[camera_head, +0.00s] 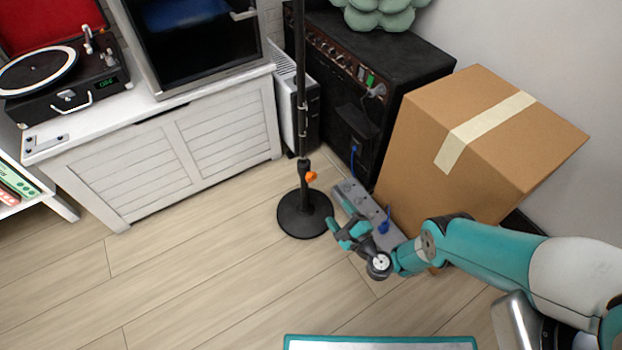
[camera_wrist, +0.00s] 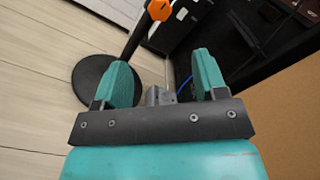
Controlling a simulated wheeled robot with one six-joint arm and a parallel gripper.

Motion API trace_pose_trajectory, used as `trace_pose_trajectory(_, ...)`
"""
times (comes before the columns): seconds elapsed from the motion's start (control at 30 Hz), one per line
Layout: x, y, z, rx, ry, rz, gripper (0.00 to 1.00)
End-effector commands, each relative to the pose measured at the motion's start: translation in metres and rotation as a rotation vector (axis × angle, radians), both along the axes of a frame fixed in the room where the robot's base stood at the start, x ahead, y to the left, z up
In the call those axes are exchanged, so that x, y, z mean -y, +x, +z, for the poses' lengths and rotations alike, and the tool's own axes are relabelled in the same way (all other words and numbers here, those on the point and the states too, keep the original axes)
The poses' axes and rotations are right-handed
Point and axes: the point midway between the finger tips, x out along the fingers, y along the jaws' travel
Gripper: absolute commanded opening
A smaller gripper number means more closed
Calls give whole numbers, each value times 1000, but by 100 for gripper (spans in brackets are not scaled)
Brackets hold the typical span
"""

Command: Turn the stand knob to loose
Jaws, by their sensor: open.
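The orange stand knob (camera_head: 311,176) sits low on a black upright stand (camera_head: 303,130) with a round black base (camera_head: 303,222) on the floor. In the wrist view the knob (camera_wrist: 159,10) shows at the top edge, partly cut off, with the round base (camera_wrist: 106,84) below left of it. My gripper (camera_head: 340,229) is just right of the base in the head view, lower in the picture than the knob and apart from it. Its two teal fingers (camera_wrist: 160,78) are spread with nothing between them. The knob's loose or tight setting cannot be read.
A power strip (camera_head: 368,215) with a blue plug lies behind my gripper. A tilted cardboard box (camera_head: 470,150) and a black amplifier (camera_head: 390,75) stand to the right and behind. A white cabinet (camera_head: 190,140) is at left. The wooden floor (camera_head: 200,275) in front is clear.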

Motion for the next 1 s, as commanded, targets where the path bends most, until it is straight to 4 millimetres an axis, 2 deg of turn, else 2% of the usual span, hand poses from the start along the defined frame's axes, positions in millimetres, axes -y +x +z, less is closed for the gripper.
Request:
trace_pose_trajectory(0.03,-5,8,-6,3,0,4,66)
trace_pose_trajectory(0.17,-17,25,-8,2,-1,3,66)
trace_pose_trajectory(1.0,-80,114,-4,4,-6,6,66)
